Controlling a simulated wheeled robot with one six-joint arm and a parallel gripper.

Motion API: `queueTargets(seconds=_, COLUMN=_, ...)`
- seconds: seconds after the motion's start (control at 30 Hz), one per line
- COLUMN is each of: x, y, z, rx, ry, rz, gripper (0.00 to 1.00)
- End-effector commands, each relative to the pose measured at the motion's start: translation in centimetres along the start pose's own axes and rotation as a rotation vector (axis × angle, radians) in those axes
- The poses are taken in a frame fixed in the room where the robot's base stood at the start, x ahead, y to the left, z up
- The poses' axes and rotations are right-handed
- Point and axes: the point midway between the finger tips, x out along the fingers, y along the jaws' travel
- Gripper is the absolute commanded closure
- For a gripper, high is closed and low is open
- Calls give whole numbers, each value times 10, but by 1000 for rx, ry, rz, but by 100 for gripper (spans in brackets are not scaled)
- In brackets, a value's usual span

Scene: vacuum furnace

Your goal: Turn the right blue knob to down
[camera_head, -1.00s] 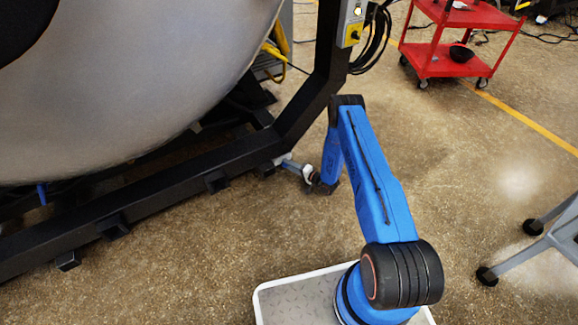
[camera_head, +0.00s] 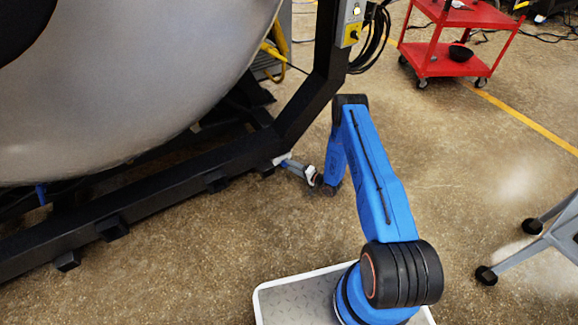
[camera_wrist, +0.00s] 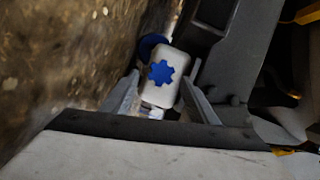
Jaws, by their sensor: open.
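The blue star-shaped knob (camera_wrist: 161,73) is on the front of a white block in the wrist view. In the head view the white block (camera_head: 281,159) shows small at the foot of the black frame post; its knob cannot be made out there. My gripper (camera_wrist: 160,78) is open, with one finger on each side of the white block and knob. I cannot tell whether the fingers touch it. In the head view my gripper (camera_head: 292,166) is low at the frame, pointing left. Another blue knob (camera_head: 41,193) shows at far left under the vessel.
The large grey vessel (camera_head: 120,90) and its black frame (camera_head: 150,188) fill the left side. A yellow switch (camera_head: 351,35) is on the post. A red cart (camera_head: 450,60) stands at back right and a grey stand (camera_head: 540,250) at right. The floor between is clear.

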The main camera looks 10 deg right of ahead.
Motion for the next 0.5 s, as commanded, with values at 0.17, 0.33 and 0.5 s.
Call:
queueTargets(seconds=0.17, x=-36, y=1, z=-1, rx=3, ry=3, rz=3, gripper=47)
queueTargets(seconds=0.33, x=-70, y=1, z=-1, rx=3, ry=3, rz=2, gripper=47)
queueTargets(seconds=0.5, x=-104, y=1, z=-1, rx=4, ry=3, rz=2, gripper=47)
